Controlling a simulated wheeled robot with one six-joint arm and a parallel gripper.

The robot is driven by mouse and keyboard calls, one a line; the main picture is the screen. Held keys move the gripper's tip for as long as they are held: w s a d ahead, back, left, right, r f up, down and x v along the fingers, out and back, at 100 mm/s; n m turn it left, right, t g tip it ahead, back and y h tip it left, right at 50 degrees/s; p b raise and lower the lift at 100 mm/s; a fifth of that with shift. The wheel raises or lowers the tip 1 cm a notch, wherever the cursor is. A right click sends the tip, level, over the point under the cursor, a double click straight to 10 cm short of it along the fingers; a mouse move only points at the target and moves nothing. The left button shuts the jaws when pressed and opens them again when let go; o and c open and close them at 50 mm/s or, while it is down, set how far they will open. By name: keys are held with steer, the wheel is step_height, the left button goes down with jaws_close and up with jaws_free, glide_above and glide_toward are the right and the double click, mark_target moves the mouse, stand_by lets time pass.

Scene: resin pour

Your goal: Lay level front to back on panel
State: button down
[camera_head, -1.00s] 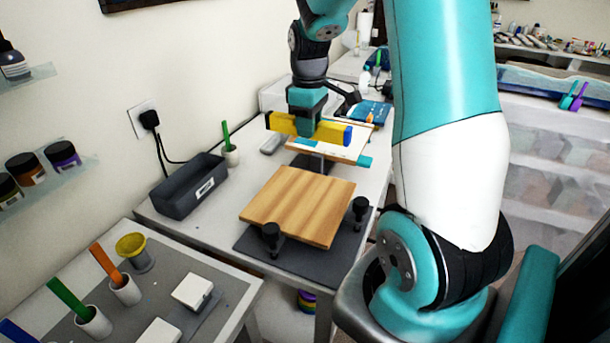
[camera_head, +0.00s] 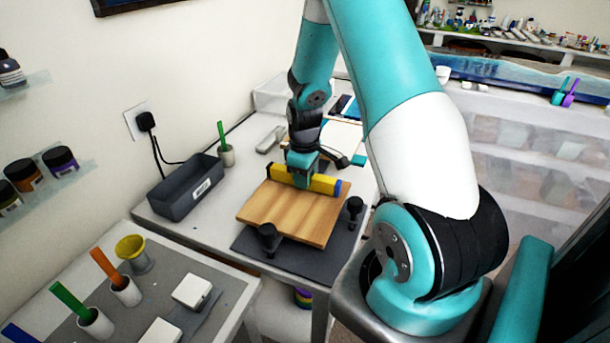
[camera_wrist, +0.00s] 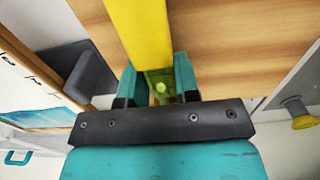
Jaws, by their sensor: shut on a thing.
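My gripper (camera_head: 301,172) is shut on the yellow level (camera_head: 322,184), which has dark blue ends. It holds the level at the far edge of the wooden panel (camera_head: 285,212), running left to right across it in the head view. I cannot tell whether the level touches the panel. In the wrist view the yellow level (camera_wrist: 137,30) extends up between the fingers, with a green vial (camera_wrist: 160,86) showing, and the panel's wood grain (camera_wrist: 225,45) lies behind it. The panel sits on a dark base with black knobs (camera_head: 267,236).
A dark grey bin (camera_head: 185,190) stands left of the panel, with a green-handled cup (camera_head: 226,155) behind it. A second black knob (camera_head: 354,207) rises at the panel's right. A nearer table at lower left holds cups and a yellow funnel (camera_head: 131,247).

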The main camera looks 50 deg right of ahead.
steer(key=shift+f, duration=0.2)
steer(key=c, duration=0.8)
jaws_free()
steer(key=shift+r, duration=0.1)
steer(key=shift+c, duration=0.2)
